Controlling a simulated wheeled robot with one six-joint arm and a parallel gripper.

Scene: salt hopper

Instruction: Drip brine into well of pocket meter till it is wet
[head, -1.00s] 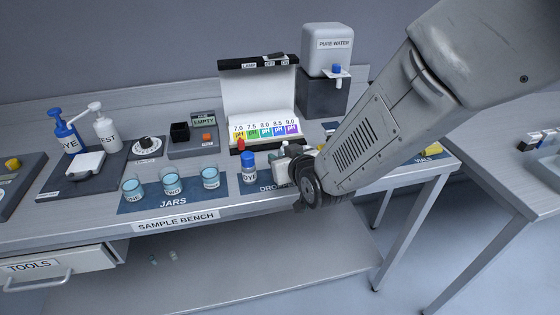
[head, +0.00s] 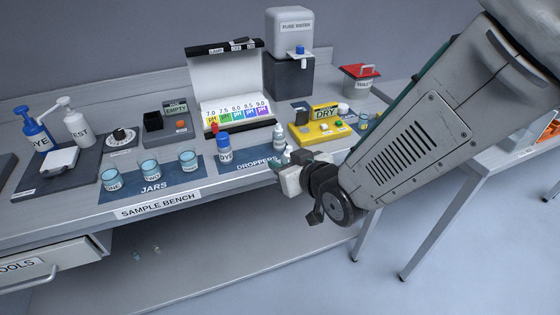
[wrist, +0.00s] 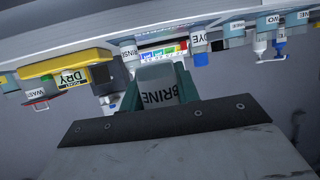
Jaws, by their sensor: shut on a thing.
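My gripper (wrist: 157,98) is shut on a bottle labelled BRINE (wrist: 160,88), which sits between its green fingers in the wrist view. The meter (wrist: 75,62) also shows at the left of the wrist view. Its well is too small to make out clearly.
A white dropper bottle (head: 279,138) and a blue-capped DYE bottle (head: 223,149) stand on the droppers mat (head: 252,160). Several jars stand left on the jars mat (head: 137,180). A red-lidded waste bin (head: 358,82) and the pure water tank (head: 291,38) stand behind.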

